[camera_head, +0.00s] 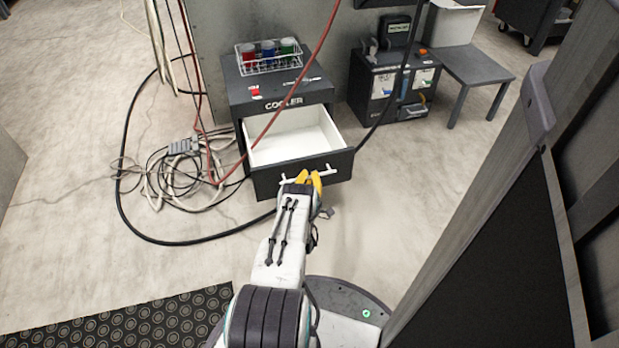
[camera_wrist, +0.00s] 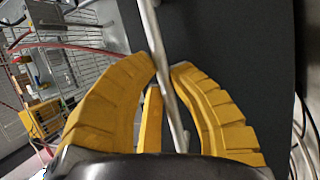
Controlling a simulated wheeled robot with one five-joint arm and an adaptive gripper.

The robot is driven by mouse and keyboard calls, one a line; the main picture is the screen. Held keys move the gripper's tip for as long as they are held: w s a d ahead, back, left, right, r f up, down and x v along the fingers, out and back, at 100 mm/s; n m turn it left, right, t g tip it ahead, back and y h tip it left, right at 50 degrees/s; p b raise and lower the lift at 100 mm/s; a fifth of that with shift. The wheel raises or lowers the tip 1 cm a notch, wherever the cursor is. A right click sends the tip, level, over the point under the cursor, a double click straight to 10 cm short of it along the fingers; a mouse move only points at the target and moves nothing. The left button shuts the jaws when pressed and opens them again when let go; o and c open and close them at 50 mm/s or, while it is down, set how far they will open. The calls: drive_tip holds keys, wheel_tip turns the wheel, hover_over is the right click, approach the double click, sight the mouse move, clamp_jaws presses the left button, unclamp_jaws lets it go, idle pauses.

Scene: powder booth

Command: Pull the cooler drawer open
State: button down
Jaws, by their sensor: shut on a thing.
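The dark grey cooler (camera_head: 236,92) stands in the middle of the head view, marked "COOLER" on its front. Its drawer (camera_head: 262,183) is pulled well out, and the white inside looks empty. A pale bar handle (camera_head: 327,172) runs across the drawer front, and it also shows in the wrist view (camera_wrist: 155,40). My gripper (camera_head: 309,176) is at the handle's middle. Its yellow fingers (camera_wrist: 163,72) are shut around the bar in the wrist view. The dark drawer front (camera_wrist: 240,50) lies just beyond the fingers.
A wire rack (camera_head: 268,57) with red, blue and green jars sits on the cooler. A red hose (camera_head: 290,85) crosses in front of the drawer. Coiled cables (camera_head: 180,165) lie on the floor to the left. A dark machine (camera_head: 395,85) and small table (camera_head: 470,65) stand at the right.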

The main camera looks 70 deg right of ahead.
drive_tip(key=shift+s, duration=0.1)
drive_tip(key=c, duration=1.1)
unclamp_jaws()
drive_tip(key=shift+r, duration=0.1)
